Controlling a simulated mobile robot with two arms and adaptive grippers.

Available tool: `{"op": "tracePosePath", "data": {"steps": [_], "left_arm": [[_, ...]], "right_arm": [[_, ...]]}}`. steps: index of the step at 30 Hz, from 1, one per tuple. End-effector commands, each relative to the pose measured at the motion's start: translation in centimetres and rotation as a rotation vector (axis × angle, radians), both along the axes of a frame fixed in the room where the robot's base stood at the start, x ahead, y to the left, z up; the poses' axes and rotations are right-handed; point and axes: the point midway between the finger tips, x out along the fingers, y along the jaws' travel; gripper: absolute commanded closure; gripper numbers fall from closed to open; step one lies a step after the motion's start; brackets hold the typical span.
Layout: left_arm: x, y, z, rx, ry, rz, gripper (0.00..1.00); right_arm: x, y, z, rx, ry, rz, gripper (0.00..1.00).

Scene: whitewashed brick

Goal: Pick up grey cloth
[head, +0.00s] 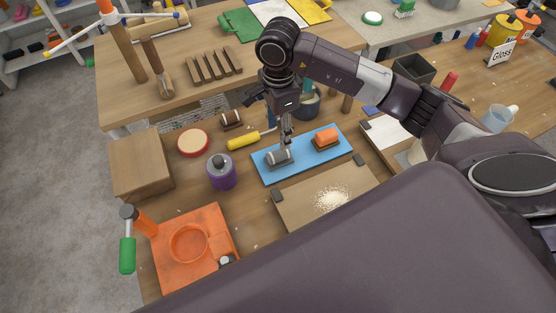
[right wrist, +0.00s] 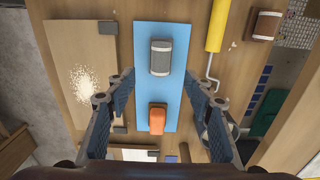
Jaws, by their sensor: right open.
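A grey roll-like piece with paler ends (head: 279,157), the likely grey cloth, lies on the left part of a blue mat (head: 301,161). It also shows in the right wrist view (right wrist: 161,57). An orange piece (head: 326,138) lies on the same mat to its right. My right gripper (head: 287,139) points down over the grey piece. In the right wrist view its jaws (right wrist: 158,74) are spread wide, with the mat between them and nothing gripped. The grey piece is ahead of the fingertips, the orange one lower between the fingers. My left gripper is not in view.
A yellow roller (head: 245,141), a brown block (head: 231,119) and a purple pot (head: 221,172) are nearby on the left. A board with pale crumbs (head: 330,200) lies in front of the mat. A dark pot (head: 306,103) stands behind. An orange tray (head: 207,228) is front left.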

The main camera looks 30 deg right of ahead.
Motion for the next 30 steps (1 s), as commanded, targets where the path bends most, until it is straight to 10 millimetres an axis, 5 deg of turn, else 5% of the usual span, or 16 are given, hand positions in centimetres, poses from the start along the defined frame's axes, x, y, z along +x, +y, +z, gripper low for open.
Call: {"op": "tracePosePath", "data": {"steps": [5, 20, 30], "left_arm": [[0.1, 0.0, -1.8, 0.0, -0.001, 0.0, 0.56], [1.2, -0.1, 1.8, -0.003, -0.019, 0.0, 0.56], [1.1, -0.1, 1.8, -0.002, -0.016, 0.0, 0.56]], "right_arm": [[0.0, 0.0, -1.9, 0.0, 0.0, 0.0, 0.52], [-0.3, -0.2, -7.1, 0.001, 0.007, -0.001, 0.52], [-0.1, -0.3, -9.5, 0.0, -0.001, 0.001, 0.52]]}}
